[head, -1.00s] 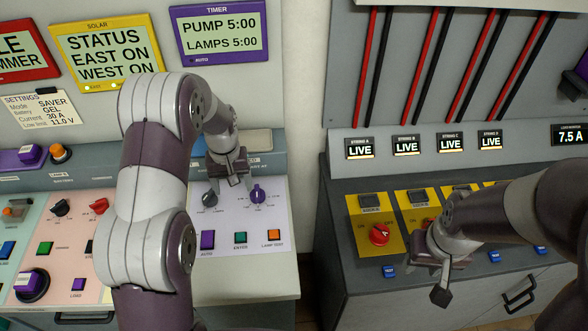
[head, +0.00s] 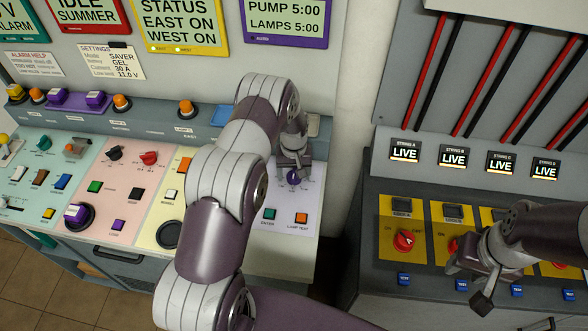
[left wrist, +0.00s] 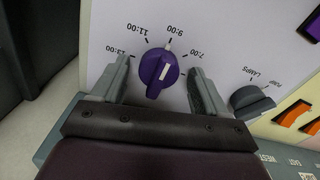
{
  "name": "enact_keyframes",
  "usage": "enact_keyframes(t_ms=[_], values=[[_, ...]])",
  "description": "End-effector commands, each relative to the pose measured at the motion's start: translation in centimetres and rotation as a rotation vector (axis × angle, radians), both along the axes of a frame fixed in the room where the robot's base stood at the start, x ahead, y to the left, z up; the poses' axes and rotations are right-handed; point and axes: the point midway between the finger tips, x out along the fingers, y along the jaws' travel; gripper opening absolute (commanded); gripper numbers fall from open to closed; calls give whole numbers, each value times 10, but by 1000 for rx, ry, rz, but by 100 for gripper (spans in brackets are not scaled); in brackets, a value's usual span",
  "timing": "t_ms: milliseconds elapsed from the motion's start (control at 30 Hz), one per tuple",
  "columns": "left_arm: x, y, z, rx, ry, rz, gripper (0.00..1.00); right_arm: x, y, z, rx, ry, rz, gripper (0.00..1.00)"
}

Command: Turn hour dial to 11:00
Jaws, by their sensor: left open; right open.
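The purple hour dial (head: 294,177) is on the pale timer panel. In the left wrist view the dial (left wrist: 158,72) shows its white mark toward the 9:00 label (left wrist: 175,32); the 11:00 label (left wrist: 138,29) is beside that. My left gripper (head: 293,165) is at the dial. Its open fingers (left wrist: 160,68) stand on either side of the dial, with gaps visible. The timer screen (head: 286,18) reads PUMP 5:00 and LAMPS 5:00. My right gripper (head: 474,276) is open and empty in front of the string panel.
A grey PUMP/LAMPS selector (left wrist: 252,102) is close to one left finger. A green button (head: 269,215) and an orange lamp test button (head: 301,218) are below the dial. Red rotary switches (head: 404,241) on yellow plates are near my right gripper.

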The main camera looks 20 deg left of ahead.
Motion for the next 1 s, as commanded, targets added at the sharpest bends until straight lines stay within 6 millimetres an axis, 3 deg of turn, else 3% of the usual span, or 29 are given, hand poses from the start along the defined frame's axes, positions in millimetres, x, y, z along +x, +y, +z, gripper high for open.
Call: enact_keyframes(t_ms=[233,400,767,1000], values=[[0,0,-1,0,-1,0,74,0,0,0,0,0,0,43],[0,0,-1,0,-1,0,18,0,0,0,0,0,0,43],[0,0,-2,0,0,34,18,0,0,-5,0,0,0,43],[0,0,-4,-1,-1,174,18,0,0,-20,0,0,0,43]])
